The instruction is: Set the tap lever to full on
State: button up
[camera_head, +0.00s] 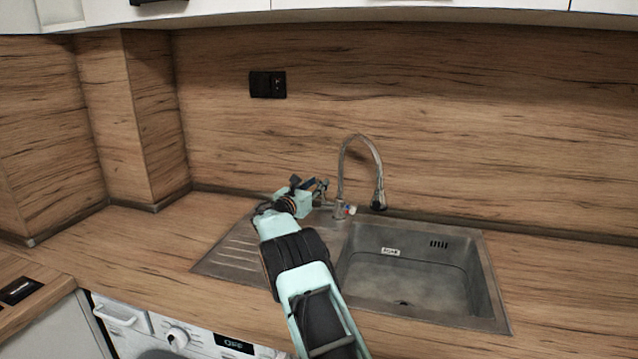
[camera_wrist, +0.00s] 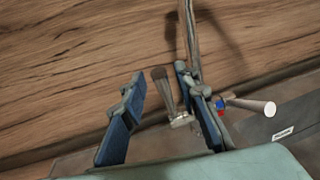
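The tap (camera_head: 341,209) is a grey metal mixer with a high curved spout, standing behind the sink. In the wrist view, a tapered lever (camera_wrist: 168,95) with a dark end stands up and leans slightly left from a small metal joint. My gripper (camera_head: 310,184) is at the left side of the tap. Its two blue fingers are apart, with the lever in the gap between them, nearer the right finger; contact cannot be told. A short rod with a pale end (camera_wrist: 255,106) sticks out right beside the tap's red and blue marks. The right finger partly hides the tap body.
The steel sink (camera_head: 483,250) has its basin right of my arm and a ribbed drainboard (camera_head: 228,257) to the left. The wooden splashback (camera_head: 450,130) stands close behind the tap. A black socket (camera_head: 267,85) is on it. Counter to the left is clear.

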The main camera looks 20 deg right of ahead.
jog(key=shift+w+d, duration=0.45)
jog(key=shift+d, duration=0.1)
jog(key=shift+c, duration=0.2)
grip_shut()
